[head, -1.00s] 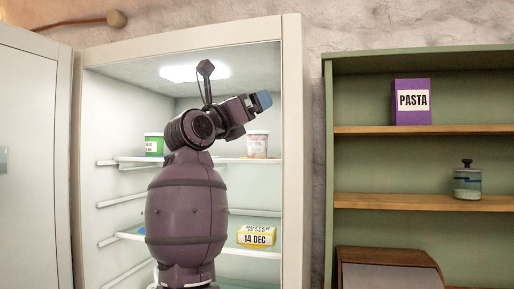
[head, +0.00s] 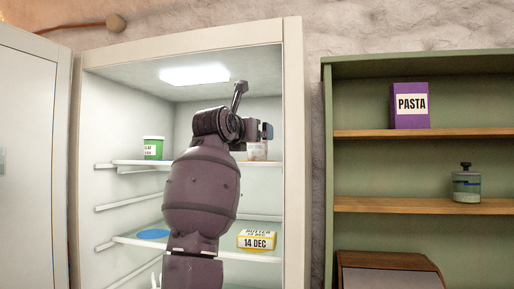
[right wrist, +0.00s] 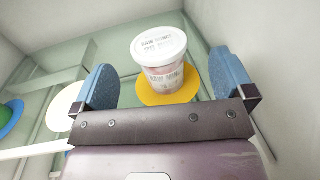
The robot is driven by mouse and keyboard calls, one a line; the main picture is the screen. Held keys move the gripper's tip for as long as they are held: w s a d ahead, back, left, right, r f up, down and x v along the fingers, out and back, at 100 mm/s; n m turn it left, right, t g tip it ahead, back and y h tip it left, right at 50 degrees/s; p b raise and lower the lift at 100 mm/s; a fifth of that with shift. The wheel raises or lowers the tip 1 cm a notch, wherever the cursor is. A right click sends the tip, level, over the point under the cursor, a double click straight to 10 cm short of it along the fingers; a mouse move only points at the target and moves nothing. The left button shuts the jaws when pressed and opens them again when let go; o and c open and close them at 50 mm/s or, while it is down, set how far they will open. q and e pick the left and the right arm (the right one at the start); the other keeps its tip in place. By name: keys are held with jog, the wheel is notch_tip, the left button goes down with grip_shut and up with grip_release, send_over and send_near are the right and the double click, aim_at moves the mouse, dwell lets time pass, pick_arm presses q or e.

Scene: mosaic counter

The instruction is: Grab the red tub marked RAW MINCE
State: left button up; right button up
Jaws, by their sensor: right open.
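The tub (right wrist: 160,62) lettered RAW MINCE has a white lid and a pale body with pinkish-red showing through. It stands upright on a yellow-orange disc (right wrist: 158,98) on the upper fridge shelf. In the head view the tub (head: 257,151) is partly hidden behind my right gripper (head: 262,131). In the right wrist view my right gripper (right wrist: 164,80) is open, its two blue fingers apart, with the tub showing between and beyond them. Neither finger is seen touching it. My left gripper is not in view.
A green tub (head: 153,148) stands to the left on the upper fridge shelf. Below are a yellow butter pack (head: 257,240) and a blue disc (head: 153,234). The fridge's right wall (head: 293,180) is close to the tub. A purple PASTA box (head: 409,106) sits on the green shelving.

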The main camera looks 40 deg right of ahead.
jog(key=shift+x, duration=2.6)
jog(key=shift+w+a+f, duration=0.1)
jog(key=shift+f, duration=0.05)
jog(key=shift+c, duration=0.3)
jog(key=c, duration=1)
notch_tip(320, 180, up, 4)
jog(key=shift+f, duration=0.15)
jog(key=w+a+b, duration=0.1)
jog(key=w+a, duration=1)
jog(key=w, duration=0.2)
jog(key=shift+w+a+b, duration=0.3)
